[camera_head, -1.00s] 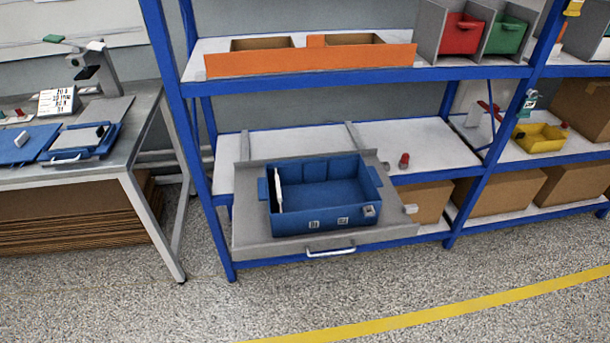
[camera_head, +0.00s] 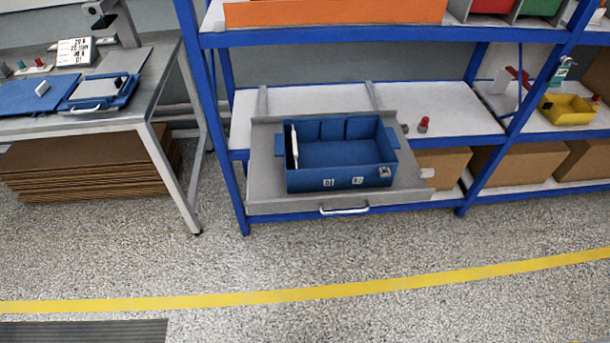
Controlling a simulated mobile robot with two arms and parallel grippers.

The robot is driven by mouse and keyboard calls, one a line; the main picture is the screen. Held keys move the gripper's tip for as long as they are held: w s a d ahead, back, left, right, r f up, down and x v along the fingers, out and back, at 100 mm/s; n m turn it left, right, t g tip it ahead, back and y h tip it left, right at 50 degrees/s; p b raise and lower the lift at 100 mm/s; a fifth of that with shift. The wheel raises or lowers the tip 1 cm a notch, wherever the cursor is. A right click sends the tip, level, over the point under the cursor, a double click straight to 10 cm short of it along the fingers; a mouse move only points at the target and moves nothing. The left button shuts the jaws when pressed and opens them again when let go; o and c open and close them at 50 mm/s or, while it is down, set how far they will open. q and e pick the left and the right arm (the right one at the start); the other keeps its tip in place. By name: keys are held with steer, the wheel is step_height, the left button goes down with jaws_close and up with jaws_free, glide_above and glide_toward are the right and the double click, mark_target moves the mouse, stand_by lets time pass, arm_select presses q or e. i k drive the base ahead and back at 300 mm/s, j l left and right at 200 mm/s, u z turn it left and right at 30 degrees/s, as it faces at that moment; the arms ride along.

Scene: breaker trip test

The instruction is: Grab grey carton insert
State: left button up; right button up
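I cannot pick out a grey carton insert for certain. A thin pale upright panel (camera_head: 294,147) stands inside the blue tote (camera_head: 340,181), near its left end. The tote is otherwise open, and its visible blue floor looks bare. It sits on a grey pull-out tray (camera_head: 266,185) with a silver handle (camera_head: 344,210) at the front, on the lower level of the blue rack. Neither of my grippers is in view.
A workbench (camera_head: 150,98) with blue trays stands at left, above stacked brown cardboard (camera_head: 85,170). The blue rack (camera_head: 232,165) also holds a red-topped item (camera_head: 423,124), a yellow bin (camera_head: 567,110) and cartons (camera_head: 515,165). The speckled floor in front, crossed by a yellow line (camera_head: 300,295), is clear.

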mark_target(112, 86)
steer(key=i+j, duration=0.2)
steer(key=j, duration=0.15)
steer(key=i+j, duration=0.15)
steer(key=j, duration=0.2)
steer(key=i+j, duration=0.2)
steer(key=j, duration=0.15)
steer(key=i+j, duration=0.2)
steer(key=j, duration=0.1)
